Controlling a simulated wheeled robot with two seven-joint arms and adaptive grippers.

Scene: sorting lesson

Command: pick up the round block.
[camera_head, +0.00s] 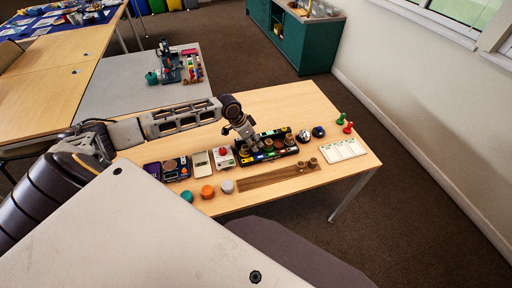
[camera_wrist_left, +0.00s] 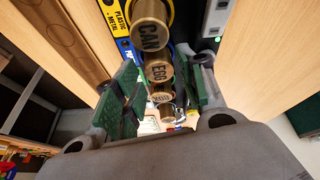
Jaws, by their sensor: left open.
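Several brown round blocks stand in a row on a black sorting tray (camera_head: 262,157), among them one block (camera_head: 268,144). In the left wrist view the row has a block marked CAN (camera_wrist_left: 151,36), a block marked EGG (camera_wrist_left: 158,71) and a smaller-looking one (camera_wrist_left: 161,94) with unclear lettering. Which one is the task's round block I cannot tell. My left gripper (camera_head: 247,138) is over the left part of the tray. In its wrist view the green-padded fingers (camera_wrist_left: 160,88) are apart, with blocks showing between them; I see no contact. My right gripper is out of view.
A brown wooden strip (camera_head: 265,180) with more round blocks (camera_head: 312,161) lies in front of the tray. Orange (camera_head: 207,192), teal and white round pieces stand at the near edge. A white card (camera_head: 343,150) and green and red pawns (camera_head: 348,127) stand at right. The table's back is clear.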

